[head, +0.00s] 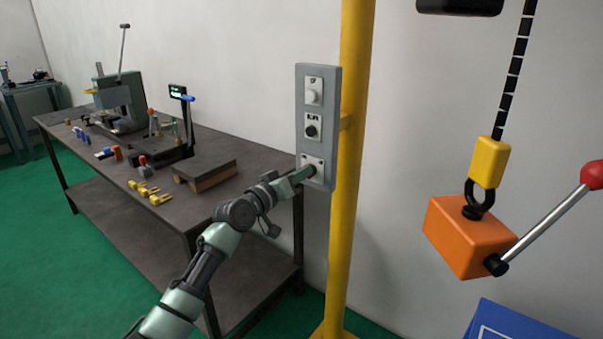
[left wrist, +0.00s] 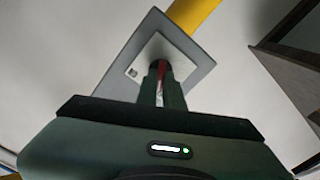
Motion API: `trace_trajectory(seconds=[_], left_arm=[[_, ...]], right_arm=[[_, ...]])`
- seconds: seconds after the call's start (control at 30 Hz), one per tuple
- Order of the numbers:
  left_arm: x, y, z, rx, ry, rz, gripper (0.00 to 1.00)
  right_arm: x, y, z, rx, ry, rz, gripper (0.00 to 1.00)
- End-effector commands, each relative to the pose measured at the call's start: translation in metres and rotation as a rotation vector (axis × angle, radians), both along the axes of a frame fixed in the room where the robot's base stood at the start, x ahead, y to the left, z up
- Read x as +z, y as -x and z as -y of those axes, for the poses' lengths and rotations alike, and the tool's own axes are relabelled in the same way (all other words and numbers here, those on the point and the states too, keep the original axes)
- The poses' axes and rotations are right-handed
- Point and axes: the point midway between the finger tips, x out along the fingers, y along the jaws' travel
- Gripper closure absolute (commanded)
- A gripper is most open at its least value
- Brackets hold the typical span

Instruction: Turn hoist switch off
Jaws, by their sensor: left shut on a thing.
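A grey control panel (head: 332,100) is fixed to a yellow post. It carries a white upper button (head: 314,97), a black knob (head: 312,131) in the middle, and a lower white plate (head: 316,160) with a red switch. My left gripper (head: 308,173) reaches the lower plate from the left. In the left wrist view, its fingers (left wrist: 162,88) are shut on the narrow red switch (left wrist: 162,68), in front of the white plate (left wrist: 143,65). The fingers hide much of the switch, so I cannot tell its position. My right gripper is out of view.
The yellow post (head: 351,180) stands right behind the panel. A workbench (head: 255,170) with tools is to the left. An orange hoist block (head: 462,238) with a red-knobbed lever hangs from a chain at right. A blue box (head: 510,322) is at lower right.

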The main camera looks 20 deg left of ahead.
Motion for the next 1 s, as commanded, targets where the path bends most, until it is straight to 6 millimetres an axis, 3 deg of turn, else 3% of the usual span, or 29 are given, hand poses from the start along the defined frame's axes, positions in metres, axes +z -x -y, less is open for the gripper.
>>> trace_trajectory(seconds=[0.5,0.53,0.6,1.0], left_arm=[[-0.0003,0.0000,-0.0001,0.000,0.020,-0.007,1.00],[-0.0003,0.0000,-0.0001,0.000,0.020,-0.007,0.84],[-0.0003,0.0000,-0.0001,0.000,0.019,-0.007,0.70],[-0.0019,0.0067,-0.0030,0.000,0.016,-0.007,0.70]], right_arm=[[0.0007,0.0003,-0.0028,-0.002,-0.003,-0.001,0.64],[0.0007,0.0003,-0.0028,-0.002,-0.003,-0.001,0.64],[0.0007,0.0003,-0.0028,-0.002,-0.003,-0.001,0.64],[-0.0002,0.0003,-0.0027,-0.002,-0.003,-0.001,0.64]])
